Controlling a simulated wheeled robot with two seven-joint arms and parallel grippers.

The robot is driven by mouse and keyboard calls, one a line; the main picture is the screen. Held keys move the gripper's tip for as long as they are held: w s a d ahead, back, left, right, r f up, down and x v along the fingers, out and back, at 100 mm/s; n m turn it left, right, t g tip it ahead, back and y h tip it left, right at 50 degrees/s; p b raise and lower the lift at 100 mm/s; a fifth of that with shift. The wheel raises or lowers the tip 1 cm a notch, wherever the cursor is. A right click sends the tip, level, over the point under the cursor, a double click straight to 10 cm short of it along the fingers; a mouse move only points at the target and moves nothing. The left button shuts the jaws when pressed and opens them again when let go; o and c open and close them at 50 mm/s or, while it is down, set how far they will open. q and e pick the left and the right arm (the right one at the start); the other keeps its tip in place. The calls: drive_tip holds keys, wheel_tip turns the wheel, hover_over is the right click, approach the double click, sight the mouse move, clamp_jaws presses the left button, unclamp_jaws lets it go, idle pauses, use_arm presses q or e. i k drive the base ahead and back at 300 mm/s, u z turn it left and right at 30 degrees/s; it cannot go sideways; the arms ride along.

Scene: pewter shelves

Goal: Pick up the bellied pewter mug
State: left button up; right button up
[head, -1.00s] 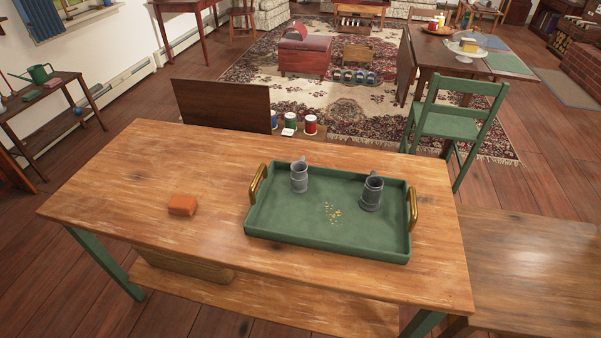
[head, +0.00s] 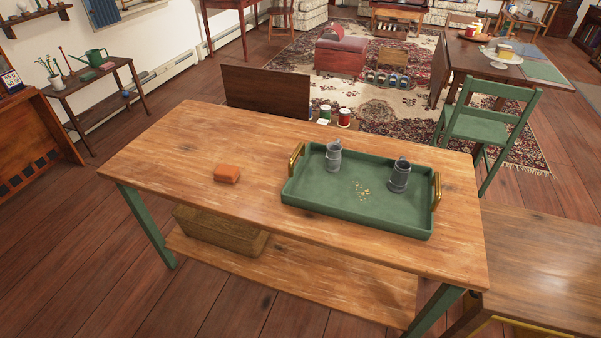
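Two pewter mugs stand upright and apart in a green tray with brass handles (head: 350,211) on the wooden table. The left mug (head: 333,156) is lighter grey and stands near the tray's back left corner. The right mug (head: 399,177) is darker grey and stands near the tray's right side. Both are small in the picture, and I cannot tell surely which one is bellied. Neither of my grippers shows in the head view.
An orange block (head: 227,173) lies on the wooden table (head: 180,150), left of the tray. Small golden bits (head: 362,190) lie in the tray. A green chair (head: 487,127) stands behind the table, and a lower wooden table (head: 545,265) adjoins at right.

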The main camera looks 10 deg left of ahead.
sight(333, 155)
drive_tip(key=u, duration=0.25)
drive_tip(key=k, duration=0.7)
drive_tip(key=u, duration=1.25)
drive_tip(key=i, duration=1.05)
drive_tip(key=z, duration=0.8)
drive_tip(key=i, duration=0.75)
drive_tip(key=z, duration=0.65)
